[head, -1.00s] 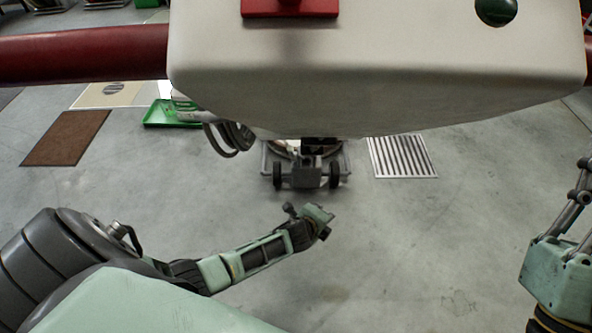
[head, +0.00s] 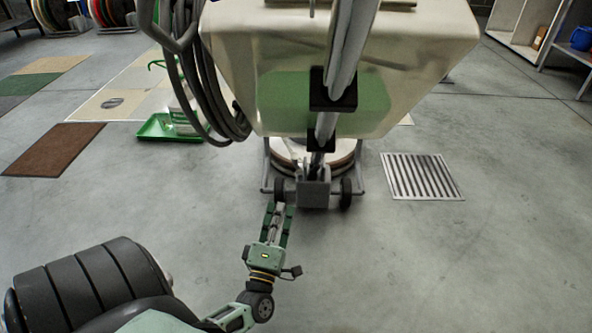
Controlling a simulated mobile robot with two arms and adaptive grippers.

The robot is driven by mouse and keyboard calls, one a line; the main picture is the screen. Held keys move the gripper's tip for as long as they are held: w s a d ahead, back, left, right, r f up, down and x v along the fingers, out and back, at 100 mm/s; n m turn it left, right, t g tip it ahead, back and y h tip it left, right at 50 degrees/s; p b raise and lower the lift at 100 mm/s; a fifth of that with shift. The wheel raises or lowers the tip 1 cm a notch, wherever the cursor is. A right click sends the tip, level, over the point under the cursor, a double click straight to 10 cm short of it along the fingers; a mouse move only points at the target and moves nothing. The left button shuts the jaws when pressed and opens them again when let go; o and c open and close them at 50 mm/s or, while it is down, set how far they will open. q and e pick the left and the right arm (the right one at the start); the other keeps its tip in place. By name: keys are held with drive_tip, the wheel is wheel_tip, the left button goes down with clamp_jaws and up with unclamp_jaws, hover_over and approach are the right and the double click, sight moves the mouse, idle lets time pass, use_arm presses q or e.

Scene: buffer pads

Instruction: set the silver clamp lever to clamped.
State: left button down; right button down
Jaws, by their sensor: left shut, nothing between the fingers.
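I cannot make out the silver clamp lever for certain in the head view. The floor machine (head: 225,50) stands ahead, with a cream tank bearing a green patch. A grey pole (head: 345,50) with black brackets runs down in front of it to the wheeled base (head: 313,192). My left gripper (head: 280,208) points away from me, low in the picture, and its fingers are shut and empty. In the picture its tips lie just in front of the base's left wheel; I cannot tell how far apart they are in depth. My right gripper is out of the picture.
A coiled grey hose (head: 200,80) hangs at the machine's left. A green tray (head: 165,128) and a brown mat (head: 55,150) lie on the left. A floor grate (head: 422,177) lies on the right. Shelving (head: 525,40) stands at the far right. Floor at lower right is clear.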

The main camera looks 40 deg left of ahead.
sight(294, 159)
use_arm(q)
drive_tip(key=b+x, duration=0.6)
drive_tip(key=x, duration=0.7)
drive_tip(key=shift+w+r, duration=0.15)
drive_tip(key=shift+w, duration=0.15)
drive_tip(key=shift+a, duration=0.1)
drive_tip(key=shift+r, duration=0.15)
